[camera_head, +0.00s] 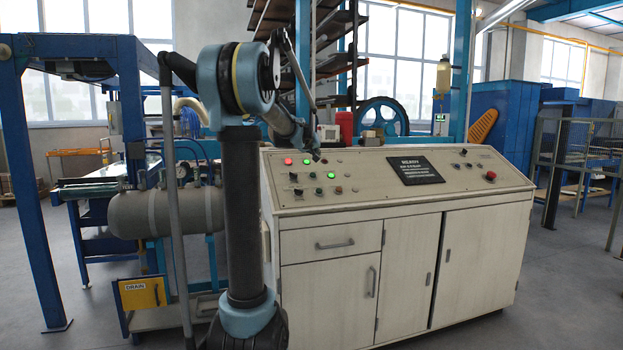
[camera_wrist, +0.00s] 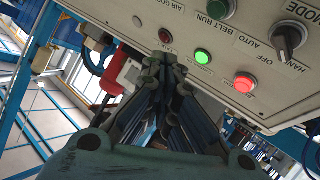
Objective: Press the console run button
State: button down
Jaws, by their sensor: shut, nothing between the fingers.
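The cream console (camera_head: 400,253) has a sloped panel. A lit green button (camera_head: 287,161) and a lit red one (camera_head: 306,161) sit at its upper left, above several knobs and buttons. The wrist view shows the lit green button (camera_wrist: 202,56), the lit red button (camera_wrist: 244,82), a dark red one (camera_wrist: 165,36) and an unlit green one (camera_wrist: 218,8) close to a "BELT RUN" label (camera_wrist: 208,31). My gripper (camera_head: 315,156) is shut and empty at the panel's upper left. In the wrist view its fingertips (camera_wrist: 165,62) appear just below the dark red button. Contact cannot be told.
A black selector knob (camera_wrist: 287,38) marked MODE is on the panel. A dark display (camera_head: 414,170) reads READY; a red button (camera_head: 491,176) is at far right. A grey tank (camera_head: 167,212) and blue frame (camera_head: 35,190) stand left.

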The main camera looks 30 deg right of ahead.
jog(key=shift+w+f, duration=0.1)
jog(key=shift+w+d+f, duration=0.15)
jog(key=shift+w+f, duration=0.55)
jog(key=shift+f, duration=0.55)
jog(key=shift+w+d+f, duration=0.2)
jog(key=shift+w+f, duration=0.45)
jog(key=shift+f, duration=0.55)
jog(key=shift+w+d+f, duration=0.15)
jog(key=shift+w+f, duration=0.55)
jog(key=shift+f, duration=0.55)
jog(key=shift+w+d+f, duration=0.1)
jog(key=shift+w+f, duration=0.25)
jog(key=shift+f, duration=0.35)
jog(key=shift+r, duration=0.15)
jog(key=shift+s+r, duration=0.4)
jog(key=shift+r, duration=0.25)
jog(key=shift+s+r, duration=0.1)
jog(key=r, duration=0.1)
jog(key=s+r, duration=0.2)
jog(key=r, duration=0.1)
jog(key=shift+s+a, duration=0.15)
jog(key=shift+a, duration=0.25)
dwell(0.6)
